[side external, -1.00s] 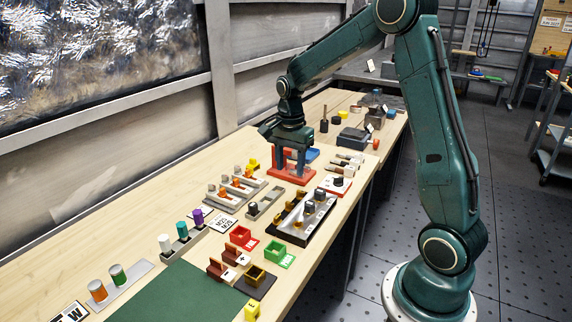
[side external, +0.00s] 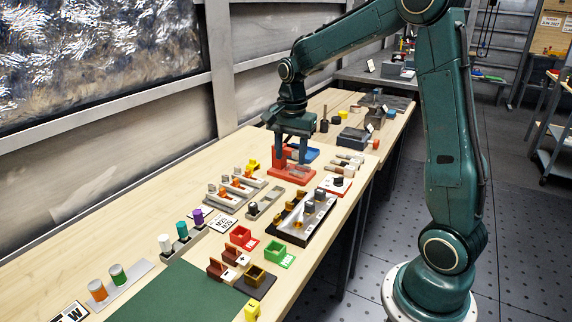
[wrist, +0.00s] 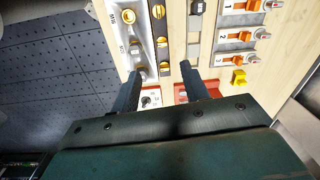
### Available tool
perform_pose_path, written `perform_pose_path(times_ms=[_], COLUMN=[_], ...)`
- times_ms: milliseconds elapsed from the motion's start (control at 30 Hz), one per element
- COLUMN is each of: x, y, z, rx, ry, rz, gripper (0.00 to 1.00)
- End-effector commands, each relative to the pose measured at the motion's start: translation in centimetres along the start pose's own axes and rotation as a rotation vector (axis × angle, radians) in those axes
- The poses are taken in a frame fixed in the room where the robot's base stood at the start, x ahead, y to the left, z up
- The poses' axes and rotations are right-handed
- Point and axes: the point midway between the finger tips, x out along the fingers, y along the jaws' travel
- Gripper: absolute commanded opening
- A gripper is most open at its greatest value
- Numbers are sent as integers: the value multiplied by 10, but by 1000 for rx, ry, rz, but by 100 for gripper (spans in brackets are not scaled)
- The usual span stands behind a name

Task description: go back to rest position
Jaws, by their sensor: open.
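My gripper (side external: 293,148) is open, pointing down above the red stand (side external: 291,172) on the workbench. Its two fingers show apart in the wrist view (wrist: 160,82), with nothing seen between them. Part of the red stand (wrist: 181,93) shows beside one finger in the wrist view. The fingertips overlap the stand's back part in the side view, and I cannot tell whether they touch it.
In front of the stand are a black and silver motor fixture (side external: 303,221), a grey tray (side external: 265,203) and racks with orange parts (side external: 236,187). Space above the bench is clear.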

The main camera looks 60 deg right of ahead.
Motion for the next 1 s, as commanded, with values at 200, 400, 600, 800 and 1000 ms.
perform_pose_path(times_ms=[200, 400, 600, 800, 1000], x=[-34, -61, -80, -93, -98], y=[19, 43, 70, 100, 131], z=[32, 62, 89, 113, 133], rx=[-211, -427, -642, -856, -1066], ry=[33, 72, 118, 172, 235], rz=[-62, -120, -173, -224, -272], gripper=[45, 45, 45, 45, 45])
